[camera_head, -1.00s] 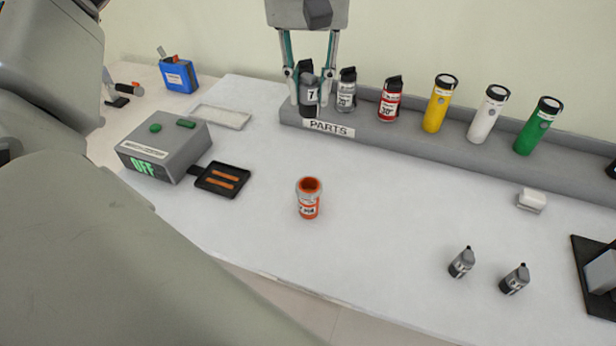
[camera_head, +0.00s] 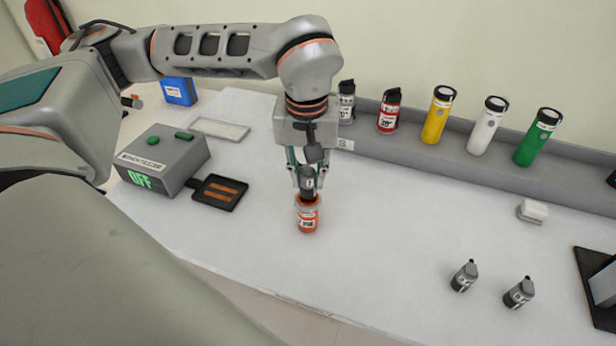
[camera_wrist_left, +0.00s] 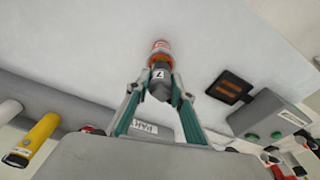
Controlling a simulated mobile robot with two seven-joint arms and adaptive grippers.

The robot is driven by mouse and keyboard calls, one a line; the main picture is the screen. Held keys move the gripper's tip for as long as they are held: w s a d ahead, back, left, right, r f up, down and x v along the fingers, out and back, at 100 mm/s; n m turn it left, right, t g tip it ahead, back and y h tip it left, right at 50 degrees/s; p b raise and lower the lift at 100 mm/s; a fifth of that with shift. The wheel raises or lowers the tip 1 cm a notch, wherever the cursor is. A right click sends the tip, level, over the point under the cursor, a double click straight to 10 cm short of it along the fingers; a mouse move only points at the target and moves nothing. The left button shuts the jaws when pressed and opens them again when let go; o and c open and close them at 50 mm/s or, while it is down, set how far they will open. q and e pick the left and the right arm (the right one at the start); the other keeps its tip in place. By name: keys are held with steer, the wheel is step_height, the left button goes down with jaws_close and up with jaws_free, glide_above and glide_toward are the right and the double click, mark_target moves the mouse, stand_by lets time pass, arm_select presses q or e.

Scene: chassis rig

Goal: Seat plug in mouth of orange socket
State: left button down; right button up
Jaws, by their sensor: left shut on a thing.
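The orange socket (camera_head: 307,218) stands upright on the white table in the head view. My left gripper (camera_head: 307,184) is directly above it, pointing down and shut on the grey plug (camera_head: 309,180). The plug's lower end is at the socket's mouth; I cannot tell how deep it sits. In the left wrist view the plug (camera_wrist_left: 160,84), labelled 7, is between the fingertips (camera_wrist_left: 160,95), in line with the socket (camera_wrist_left: 161,48). My right gripper does not show.
A grey rack (camera_head: 415,148) at the back holds a silver can, a red can (camera_head: 389,111) and yellow, white and green cylinders. A grey box reading OFF (camera_head: 163,160) and a black tray (camera_head: 219,192) are left. Two small bottles (camera_head: 465,276) stand front right.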

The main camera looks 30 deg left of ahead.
arm_select(q)
steer(key=shift+f, duration=0.4)
steer(key=shift+f+b, duration=0.3)
steer(key=shift+f, duration=0.2)
steer(key=shift+f, duration=0.1)
steer(key=c, duration=1.8)
jaws_free()
steer(key=shift+o, duration=0.2)
